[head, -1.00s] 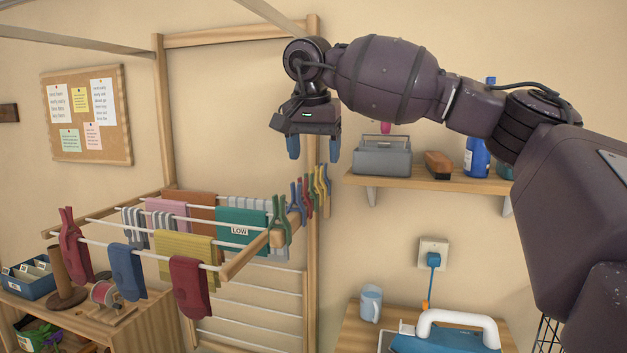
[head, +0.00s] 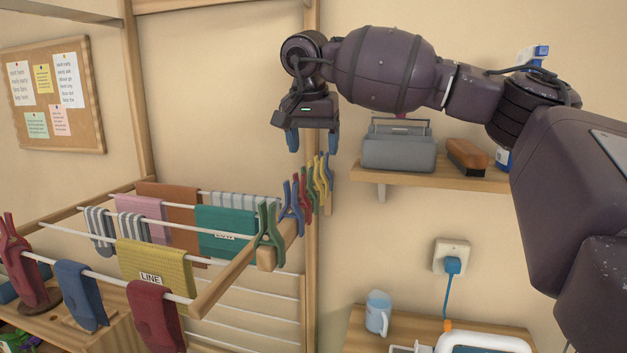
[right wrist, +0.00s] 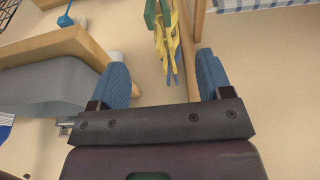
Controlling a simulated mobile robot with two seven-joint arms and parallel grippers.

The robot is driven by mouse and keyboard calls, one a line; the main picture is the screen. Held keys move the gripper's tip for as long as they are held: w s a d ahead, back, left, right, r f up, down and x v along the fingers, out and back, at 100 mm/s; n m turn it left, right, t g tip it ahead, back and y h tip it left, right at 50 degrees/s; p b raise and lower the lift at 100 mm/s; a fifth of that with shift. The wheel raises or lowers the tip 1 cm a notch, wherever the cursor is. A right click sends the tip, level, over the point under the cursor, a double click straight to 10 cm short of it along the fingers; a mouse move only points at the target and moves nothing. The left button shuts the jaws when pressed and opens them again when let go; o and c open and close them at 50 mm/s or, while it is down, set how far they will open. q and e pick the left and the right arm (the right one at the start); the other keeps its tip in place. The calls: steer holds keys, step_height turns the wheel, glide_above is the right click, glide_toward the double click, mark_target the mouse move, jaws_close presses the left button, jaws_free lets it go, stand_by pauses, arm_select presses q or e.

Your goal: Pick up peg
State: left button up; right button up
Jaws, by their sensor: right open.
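Several clothes pegs hang at the right end of the drying rack. A green peg (head: 268,232) is nearest in the head view. Behind it are a blue peg (head: 292,206), a red peg (head: 304,193) and yellow pegs (head: 321,176). My right gripper (head: 313,142) is open and empty, its fingers pointing down just above the farther pegs. In the right wrist view, yellow pegs (right wrist: 172,48) and part of a green one show beyond and between the open fingers (right wrist: 164,76), apart from them. My left gripper is not in view.
The wooden rack (head: 236,282) holds socks and cloths on its rods. A wall shelf (head: 430,175) with a grey caddy (head: 398,152) and a brush (head: 467,154) is close right of the gripper. A mug (head: 378,312) stands on the lower table.

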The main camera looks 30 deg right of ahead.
steer(key=shift+w+p+x, duration=0.2)
steer(key=shift+p+x, duration=0.05)
steer(key=shift+x, duration=1.7)
steer(key=shift+w+p+x, duration=0.2)
steer(key=shift+p+x, duration=0.05)
steer(key=shift+x, duration=1.65)
steer(key=c, duration=1)
